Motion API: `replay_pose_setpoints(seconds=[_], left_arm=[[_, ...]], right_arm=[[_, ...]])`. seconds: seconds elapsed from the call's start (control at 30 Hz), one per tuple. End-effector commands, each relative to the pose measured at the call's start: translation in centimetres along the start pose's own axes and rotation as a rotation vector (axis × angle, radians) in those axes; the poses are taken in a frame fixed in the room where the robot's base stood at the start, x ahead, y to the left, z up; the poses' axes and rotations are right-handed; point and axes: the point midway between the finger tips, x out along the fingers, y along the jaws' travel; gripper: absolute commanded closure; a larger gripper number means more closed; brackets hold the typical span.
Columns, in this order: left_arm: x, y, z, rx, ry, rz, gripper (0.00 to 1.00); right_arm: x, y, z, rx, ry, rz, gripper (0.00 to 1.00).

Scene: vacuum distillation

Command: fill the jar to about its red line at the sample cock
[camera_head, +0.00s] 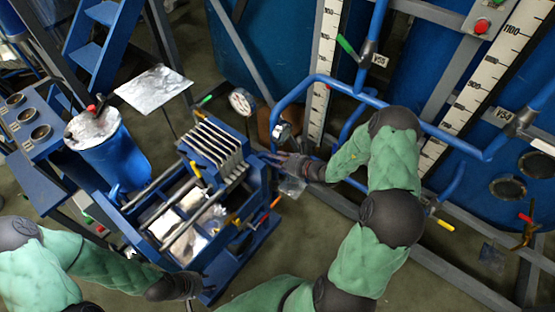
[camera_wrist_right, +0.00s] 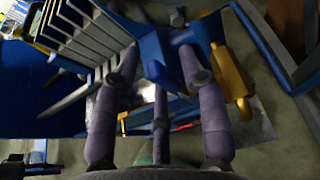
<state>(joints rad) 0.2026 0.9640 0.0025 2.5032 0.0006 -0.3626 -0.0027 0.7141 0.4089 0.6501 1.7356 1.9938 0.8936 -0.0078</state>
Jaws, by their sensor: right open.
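My right gripper (camera_head: 280,160) reaches left from the blue pipe frame, beside the finned blue rack. In the right wrist view its fingers (camera_wrist_right: 160,110) are spread apart with nothing clearly held between them. A small clear object (camera_head: 291,187), possibly the jar, shows just below this gripper; its red line cannot be made out. A brass cock with a red handle (camera_head: 525,235) is at the far right, and a yellow-handled valve (camera_head: 443,224) is left of it; I cannot tell which is the sample cock. My left gripper (camera_head: 190,288) is at the bottom left, its fingers unclear.
The blue rack with pale plates (camera_head: 215,148) stands close to the right gripper. A yellow part (camera_wrist_right: 232,75) is near its fingers. A blue drum (camera_head: 108,155) stands left. Blue pipes (camera_head: 330,85), scales and tanks crowd the back right. Some floor is clear at bottom centre.

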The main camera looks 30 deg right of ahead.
Motion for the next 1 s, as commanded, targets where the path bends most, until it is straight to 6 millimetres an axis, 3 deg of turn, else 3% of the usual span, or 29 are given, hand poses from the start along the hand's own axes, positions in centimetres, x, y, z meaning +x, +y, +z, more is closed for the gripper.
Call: replay_pose_setpoints(seconds=[0.33,0.5,1.0], left_arm=[[0.0,0.0,0.0,0.000,0.000,0.000,0.60],[0.1,0.0,0.0,0.000,0.000,0.000,0.60],[1.3,-0.5,-0.1,0.000,0.000,0.000,0.60]], right_arm=[[0.4,0.0,0.1,-0.001,0.000,0.000,0.57],[0.4,0.0,0.0,-0.001,0.000,0.000,1.00],[0.1,-0.1,-0.5,-0.001,-0.068,-0.001,1.00]])
